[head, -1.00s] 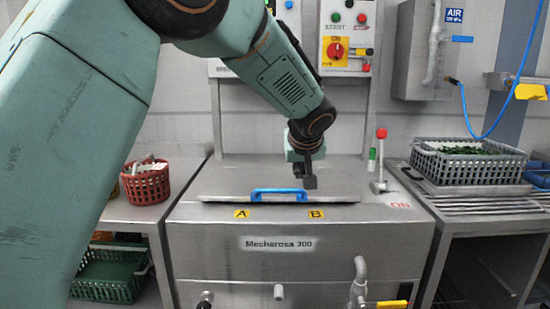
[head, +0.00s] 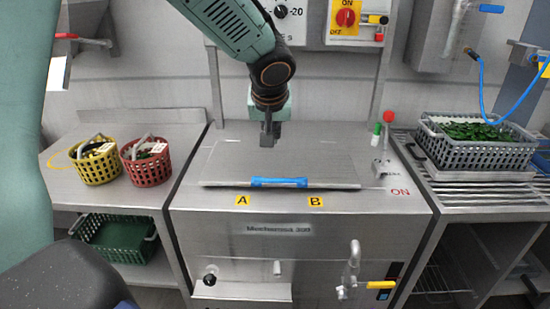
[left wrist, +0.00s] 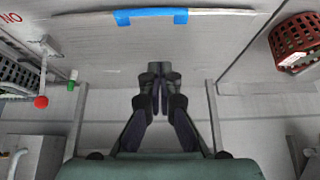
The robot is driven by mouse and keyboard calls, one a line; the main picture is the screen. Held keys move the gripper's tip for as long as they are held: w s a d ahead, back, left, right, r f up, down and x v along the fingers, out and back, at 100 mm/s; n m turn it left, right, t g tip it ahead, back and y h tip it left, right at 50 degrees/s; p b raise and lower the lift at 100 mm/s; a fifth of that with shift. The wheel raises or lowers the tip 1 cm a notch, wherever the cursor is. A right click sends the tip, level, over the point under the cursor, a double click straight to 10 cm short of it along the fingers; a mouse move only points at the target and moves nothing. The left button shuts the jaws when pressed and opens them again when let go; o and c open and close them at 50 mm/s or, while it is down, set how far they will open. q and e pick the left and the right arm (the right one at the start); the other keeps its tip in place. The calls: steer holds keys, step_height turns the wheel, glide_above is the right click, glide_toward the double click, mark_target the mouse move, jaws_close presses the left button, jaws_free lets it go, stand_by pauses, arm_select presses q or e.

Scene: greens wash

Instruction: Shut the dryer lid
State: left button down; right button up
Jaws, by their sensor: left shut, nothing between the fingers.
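The dryer lid (head: 230,165) is a flat grey metal plate on top of the steel machine marked Mecharosa 300 (head: 278,229). It lies flat or nearly flat, its front edge just above labels A and B; I cannot tell whether a thin gap is left. Its blue handle (head: 279,182) runs along the front edge and also shows at the top of the left wrist view (left wrist: 152,16). My left gripper (head: 270,137) is shut and empty, above the rear of the lid and apart from the handle. Its closed fingers show in the left wrist view (left wrist: 159,70). My right gripper is not in view.
A yellow basket (head: 97,166) and a red basket (head: 147,170) stand on the left counter, a green crate (head: 118,243) below. A grey crate of greens (head: 478,153) stands on the right rack. A red-knobbed lever (head: 387,118) and green-capped bottle (head: 376,134) stand right of the lid.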

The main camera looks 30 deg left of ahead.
arm_select(q)
steer(key=f, duration=0.1)
glide_above(273, 182)
steer(key=f, duration=0.7)
steer(key=shift+w+a+f+b, duration=0.1)
steer(key=shift+w+a+b, duration=0.15)
steer(key=shift+b, duration=0.1)
steer(key=shift+s+d+f+b, duration=0.15)
steer(key=shift+f+b, duration=0.3)
steer(key=shift+f, duration=0.75)
steer(key=shift+s+f, duration=0.15)
steer(key=shift+f, duration=0.7)
steer(key=shift+s+d+r+b, duration=0.1)
steer(key=shift+d+b, duration=0.05)
steer(key=shift+b, duration=0.15)
step_height(273, 182, down, 2)
steer(key=b, duration=0.3)
steer(key=shift+s, duration=0.1)
steer(key=shift+s+d+f+b, duration=0.15)
steer(key=shift+f+b, duration=0.1)
steer(key=shift+b, duration=0.5)
